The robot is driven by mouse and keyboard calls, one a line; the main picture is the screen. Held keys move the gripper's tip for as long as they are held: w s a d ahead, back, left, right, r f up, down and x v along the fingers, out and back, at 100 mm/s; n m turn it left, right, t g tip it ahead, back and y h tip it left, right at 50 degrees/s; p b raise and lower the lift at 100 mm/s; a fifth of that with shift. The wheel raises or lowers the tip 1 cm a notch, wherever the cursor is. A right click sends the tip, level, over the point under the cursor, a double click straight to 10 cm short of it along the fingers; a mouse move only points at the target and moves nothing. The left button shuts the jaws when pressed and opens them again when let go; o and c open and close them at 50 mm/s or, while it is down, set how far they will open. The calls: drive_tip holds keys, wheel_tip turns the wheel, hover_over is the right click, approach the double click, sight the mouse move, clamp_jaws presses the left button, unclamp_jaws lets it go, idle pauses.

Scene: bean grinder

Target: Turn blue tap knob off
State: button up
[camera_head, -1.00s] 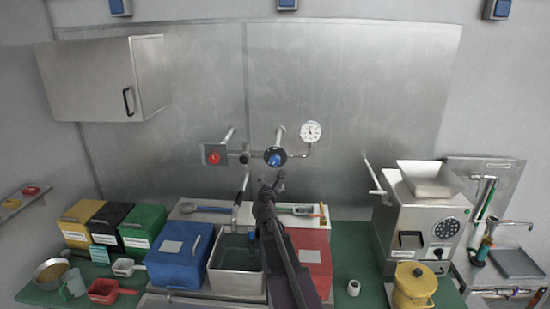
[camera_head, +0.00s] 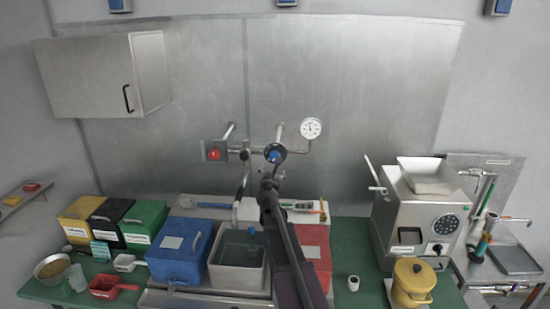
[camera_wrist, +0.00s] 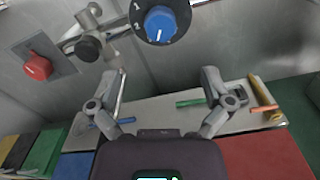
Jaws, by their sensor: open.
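The blue tap knob (camera_head: 275,155) sits on a round dark dial on the steel back wall, on a pipe below a gauge. In the wrist view the blue knob (camera_wrist: 160,23) is near the top centre, with a pale pointer mark and the numbers 1 and 2 on the dial to its left. My gripper (camera_head: 268,183) is just below the knob in the head view. In the wrist view my gripper (camera_wrist: 160,75) has its two fingers spread wide and empty, with the knob ahead, above the gap. The fingers look apart from the knob.
A red knob (camera_head: 213,154) and a dark valve knob (camera_wrist: 88,48) are left of the blue knob. A spout (camera_head: 241,185) hangs over the steel basin (camera_head: 213,266). A round gauge (camera_head: 311,128) is right. A blue box (camera_head: 180,255) and red box (camera_head: 318,250) flank the basin.

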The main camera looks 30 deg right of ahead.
sight(275, 157)
drive_tip(key=x, duration=1.1)
drive_tip(key=shift+w+d, duration=0.2)
drive_tip(key=c, duration=1.1)
